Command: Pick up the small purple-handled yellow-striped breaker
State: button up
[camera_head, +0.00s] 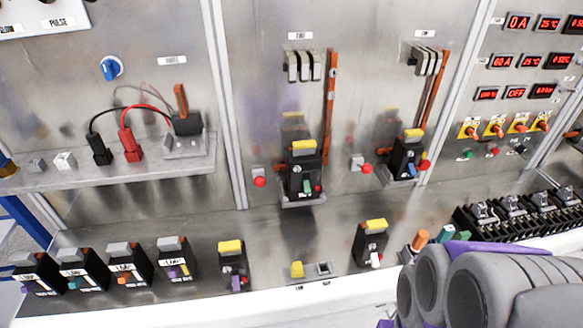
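A small black breaker (231,262) with a yellow top and a purple handle stands on the front ledge of the bench, left of the middle. It is upright and nothing touches it from above. Further left is a larger black breaker (35,275) with a grey top and a purple handle. My arm's grey rounded links fill the lower right corner, well to the right of the yellow-topped breaker. My gripper's fingers cannot be made out in this view.
A yellow-topped breaker with a white handle (370,240) stands to the right. Several grey-topped breakers line the left. Two breakers (303,170) (405,157) sit in panel mounts.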

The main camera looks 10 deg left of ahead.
aim_at(232, 254)
jog(key=u, duration=1.3)
